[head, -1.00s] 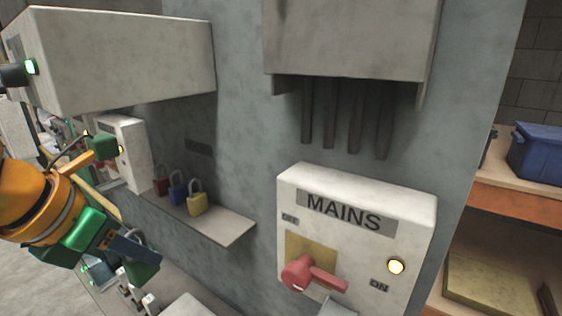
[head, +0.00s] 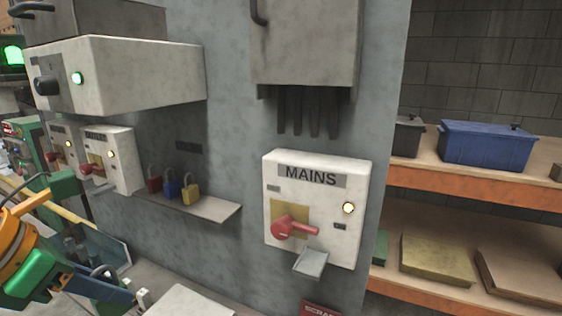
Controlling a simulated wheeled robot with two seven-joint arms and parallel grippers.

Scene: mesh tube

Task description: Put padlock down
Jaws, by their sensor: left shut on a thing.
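My left gripper (head: 108,289) is at the lower left, shut on a padlock. Only a small grey curved shackle (head: 103,270) shows at the fingers; the padlock's body is hidden. A red padlock (head: 154,183), a blue padlock (head: 172,188) and a yellow padlock (head: 191,194) stand in a row on a small grey wall shelf (head: 219,210). My gripper is in front of and below that shelf, apart from it. The shelf's right end is bare. My right gripper is not in view.
The white MAINS box (head: 318,205) with a red handle (head: 294,228) and a grey flap (head: 310,262) is right of the shelf. A grey box (head: 125,77) overhangs the padlocks. Racks at right hold a blue bin (head: 487,146).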

